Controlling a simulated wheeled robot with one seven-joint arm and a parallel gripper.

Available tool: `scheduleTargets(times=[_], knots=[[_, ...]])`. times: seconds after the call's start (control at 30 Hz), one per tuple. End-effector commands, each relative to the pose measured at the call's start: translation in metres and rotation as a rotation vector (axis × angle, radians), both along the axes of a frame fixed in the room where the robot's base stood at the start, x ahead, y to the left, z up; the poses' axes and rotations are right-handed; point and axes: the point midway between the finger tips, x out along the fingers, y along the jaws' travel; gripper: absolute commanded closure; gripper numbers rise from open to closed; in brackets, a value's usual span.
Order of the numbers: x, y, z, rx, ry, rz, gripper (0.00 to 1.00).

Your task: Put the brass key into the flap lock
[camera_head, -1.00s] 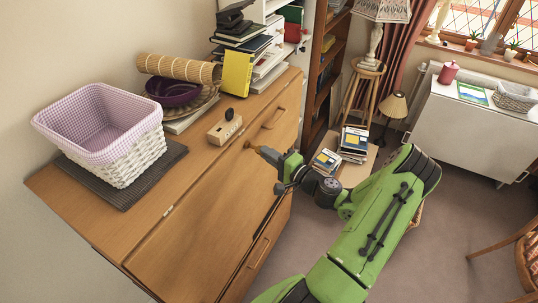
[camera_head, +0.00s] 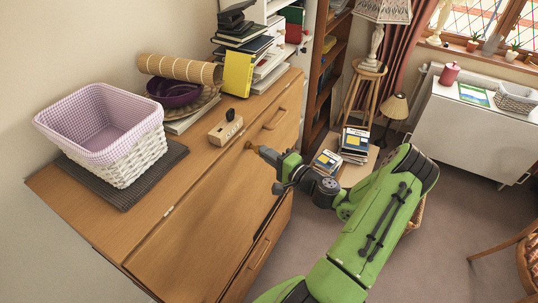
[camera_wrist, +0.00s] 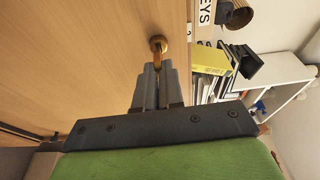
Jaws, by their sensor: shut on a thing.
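My gripper (camera_head: 262,151) is at the face of the bureau's wooden flap (camera_head: 205,195), near its upper right edge. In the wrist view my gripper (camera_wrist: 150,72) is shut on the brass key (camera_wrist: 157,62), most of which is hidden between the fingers. The key points away from the fingers at the round brass flap lock (camera_wrist: 158,42). The key's end meets the lock in the picture; I cannot tell whether it is inside the lock or only touching. The lock also shows as a small brass spot in the head view (camera_head: 249,145).
A small wooden key block (camera_head: 225,129) stands on the bureau top near the lock. A lined basket (camera_head: 105,135), a purple bowl (camera_head: 174,92) and a yellow book (camera_head: 237,73) are also there. A stool with books (camera_head: 355,143) stands behind my arm.

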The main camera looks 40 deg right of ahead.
Motion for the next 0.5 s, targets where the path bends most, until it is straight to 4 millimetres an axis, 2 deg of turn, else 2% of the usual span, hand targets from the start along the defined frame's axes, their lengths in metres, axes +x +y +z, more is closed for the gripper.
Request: scheduleTargets(times=[0.5], knots=[[0.0075,0.0027,0.0002,0.0,-0.001,0.0,1.0]])
